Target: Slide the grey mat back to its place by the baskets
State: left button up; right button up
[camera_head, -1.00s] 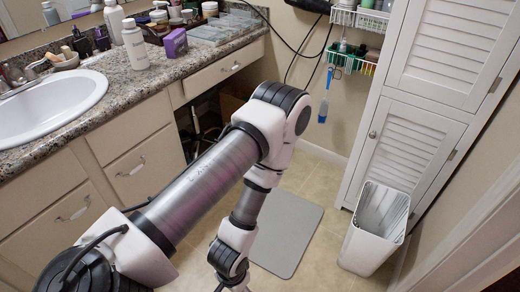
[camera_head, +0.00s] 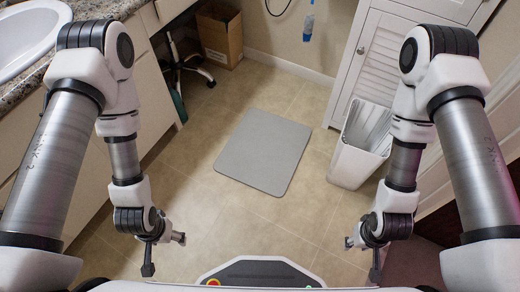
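The grey mat (camera_head: 264,152) lies flat on the tiled floor in the middle of the view, turned slightly. My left gripper (camera_head: 164,254) hangs in front of the mat, to its lower left, with fingers spread and nothing between them. My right gripper (camera_head: 362,260) hangs to the mat's lower right, also spread and empty. Neither gripper touches the mat. The wire baskets on the back wall are out of view now; a blue brush (camera_head: 308,27) hangs on that wall.
A white bin (camera_head: 361,146) stands right of the mat, before a white louvered cabinet (camera_head: 385,60). A cardboard box (camera_head: 220,36) and a wheeled chair base (camera_head: 188,62) are at the back left under the counter. The floor (camera_head: 245,225) around the mat is clear.

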aim_at(264, 153)
jog(key=i+u, duration=0.7)
